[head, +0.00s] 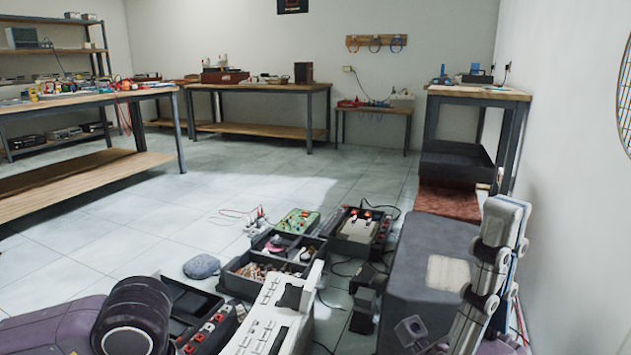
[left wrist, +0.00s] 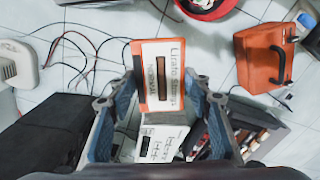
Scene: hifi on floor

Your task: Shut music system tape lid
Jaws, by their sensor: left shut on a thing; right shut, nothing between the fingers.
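A pale grey unit with rows of dark keys (head: 262,322), seemingly the music system, stands tilted at the bottom centre of the head view. A dark raised part (head: 291,296) near its upper end may be the tape lid; I cannot tell its state. In the left wrist view my left gripper (left wrist: 165,88) is shut on an orange-and-white labelled box (left wrist: 158,58), with a finger on each side. I cannot make out this gripper in the head view. My right gripper (head: 510,210) points upward at the right, shut and empty, apart from the unit.
Dark trays of parts (head: 238,284), a green board (head: 297,221) and another device (head: 358,230) lie beyond the unit. Cables cross the floor. In the left wrist view an orange case (left wrist: 263,58) lies at right. Floor at left is mostly clear.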

